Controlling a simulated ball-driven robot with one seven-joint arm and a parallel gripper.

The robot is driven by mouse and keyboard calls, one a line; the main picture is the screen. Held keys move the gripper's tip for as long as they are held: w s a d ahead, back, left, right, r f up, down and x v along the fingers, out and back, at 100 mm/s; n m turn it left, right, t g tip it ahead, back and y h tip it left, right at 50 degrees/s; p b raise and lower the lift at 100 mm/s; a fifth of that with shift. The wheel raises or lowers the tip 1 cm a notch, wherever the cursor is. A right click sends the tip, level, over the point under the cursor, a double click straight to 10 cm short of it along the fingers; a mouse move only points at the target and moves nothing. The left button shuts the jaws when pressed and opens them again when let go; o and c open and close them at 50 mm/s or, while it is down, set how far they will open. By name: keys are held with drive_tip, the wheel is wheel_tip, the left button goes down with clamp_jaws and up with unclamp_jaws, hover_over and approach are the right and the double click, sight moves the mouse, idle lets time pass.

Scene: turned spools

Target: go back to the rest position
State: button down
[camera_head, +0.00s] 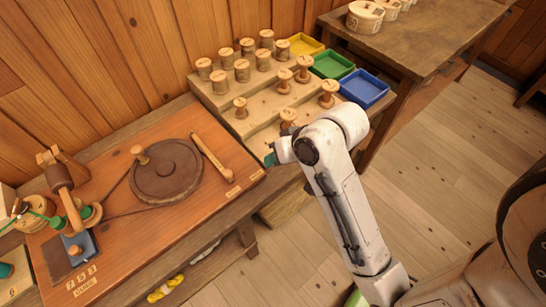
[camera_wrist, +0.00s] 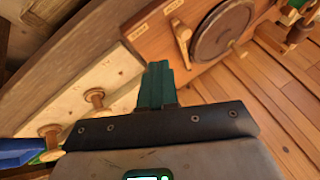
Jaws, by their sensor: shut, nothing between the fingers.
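My gripper shows in the wrist view (camera_wrist: 157,72) as green fingers pressed together with nothing between them. In the head view only a bit of its green tip (camera_head: 269,159) shows; the white arm hides the rest. It is near the front corner of the stepped spool rack (camera_head: 262,92), close to the right end of the wooden workbench (camera_head: 225,203). I cannot tell whether it touches anything.
Turned spools (camera_head: 241,107) stand on the rack, with yellow (camera_head: 305,45), green (camera_head: 333,65) and blue (camera_head: 364,88) trays at its right. The workbench holds a dark round disc (camera_head: 166,172) and a wooden lever (camera_head: 212,156). Bare floor (camera_head: 450,140) lies to the right.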

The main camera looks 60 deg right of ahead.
idle(0.3)
drive_tip(key=s+a+f+n+g, duration=0.2)
drive_tip(key=s+f+n+g, duration=0.1)
drive_tip(key=s+f, duration=0.2)
drive_tip(key=s+a+f+n+g+h, duration=0.1)
drive_tip(key=s+a+f+n+g, duration=0.1)
drive_tip(key=s+f, duration=0.3)
drive_tip(key=shift+s+a+f+n+g+h, duration=0.3)
drive_tip(key=shift+s+a+n+g, duration=0.15)
drive_tip(key=shift+s, duration=0.7)
